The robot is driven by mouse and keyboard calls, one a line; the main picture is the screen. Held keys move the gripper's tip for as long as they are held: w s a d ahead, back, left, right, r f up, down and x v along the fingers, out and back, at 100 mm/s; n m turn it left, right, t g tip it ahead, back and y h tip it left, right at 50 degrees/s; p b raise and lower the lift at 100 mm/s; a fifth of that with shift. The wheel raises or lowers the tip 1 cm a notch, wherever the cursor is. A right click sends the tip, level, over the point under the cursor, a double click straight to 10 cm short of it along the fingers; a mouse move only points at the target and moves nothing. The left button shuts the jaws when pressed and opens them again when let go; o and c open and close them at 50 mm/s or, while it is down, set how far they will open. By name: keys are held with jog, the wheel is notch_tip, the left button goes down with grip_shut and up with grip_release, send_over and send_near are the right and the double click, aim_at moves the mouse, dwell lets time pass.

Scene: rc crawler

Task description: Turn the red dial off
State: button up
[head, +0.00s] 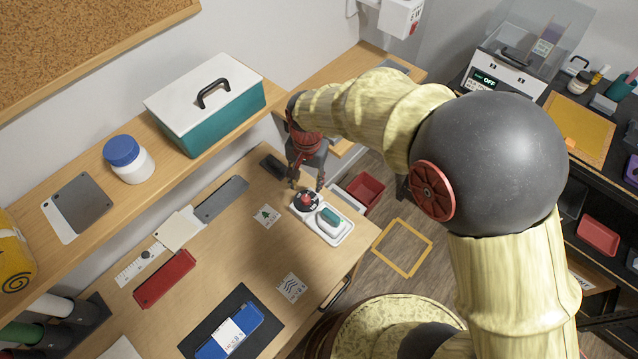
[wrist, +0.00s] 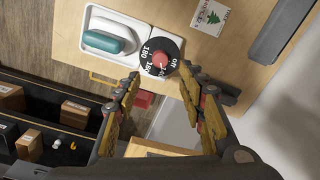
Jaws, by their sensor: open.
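The red dial (head: 306,199) sits on a round black plate at the end of a white tray (head: 337,237) on the wooden table. In the wrist view the red dial (wrist: 159,59) shows clearly, with white "OFF" and "180" marks on the black plate (wrist: 148,68). I cannot tell exactly which mark it points to. My gripper (head: 307,184) is over the table beside the dial. Contact with the dial cannot be made out.
A teal block (head: 329,216) lies in the white tray next to the dial. A dark flat block (head: 272,166) lies behind my gripper. A shelf with a teal box (head: 212,115) runs along the wall. A red bin (head: 365,190) stands beyond the table edge.

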aim_at(306, 198)
jog(key=shift+s+a+m, duration=0.15)
jog(key=shift+s+m, duration=0.15)
jog(key=shift+m, duration=0.1)
jog(key=shift+w+a+f+b, duration=0.1)
jog(key=shift+f+b, duration=0.25)
jog(key=shift+f, duration=1.6)
jog(key=shift+w+f+b, duration=0.1)
jog(key=shift+f+b, duration=0.2)
jog(key=shift+f, duration=1.65)
jog(key=shift+c, duration=0.3)
grip_shut()
